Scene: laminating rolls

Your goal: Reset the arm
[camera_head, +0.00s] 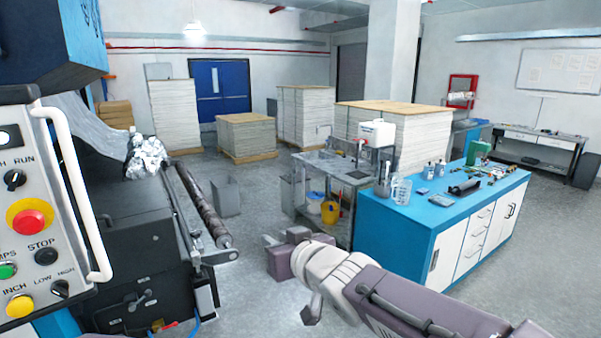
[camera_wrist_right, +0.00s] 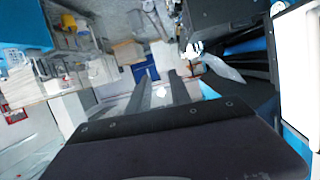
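My right arm reaches in from the lower right in the head view. Its gripper (camera_head: 272,240) is held in the air over the grey floor, between the laminating machine and the blue workbench. In the right wrist view the gripper's two fingers (camera_wrist_right: 160,92) stand apart with nothing held between them. That view is turned nearly upside down. My left arm and gripper do not show in either view.
The laminating machine (camera_head: 130,240) with its roller (camera_head: 203,205) and a control panel (camera_head: 35,215) stand at left. A blue workbench (camera_head: 400,225) with tools and a sink table (camera_head: 335,168) are at right. Paper stacks (camera_head: 247,135) stand behind.

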